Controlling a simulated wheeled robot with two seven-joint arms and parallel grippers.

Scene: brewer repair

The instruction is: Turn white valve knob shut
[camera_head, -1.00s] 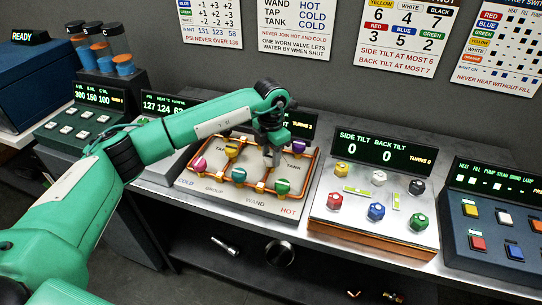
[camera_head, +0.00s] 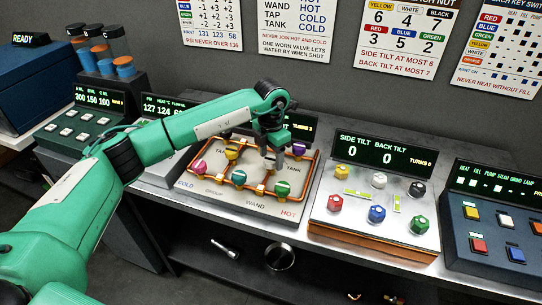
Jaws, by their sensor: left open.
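The valve panel (camera_head: 253,205) has copper pipes and several coloured knobs. My left gripper (camera_head: 278,162) points down over its back right part, with its jaws open. The white valve knob (camera_head: 268,157) shows only in part, at and beside the fingers. I cannot tell whether the fingers touch it. My right gripper is out of view.
A tilt panel (camera_head: 350,222) with several knobs stands to the right. A display is partly hidden behind my arm.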

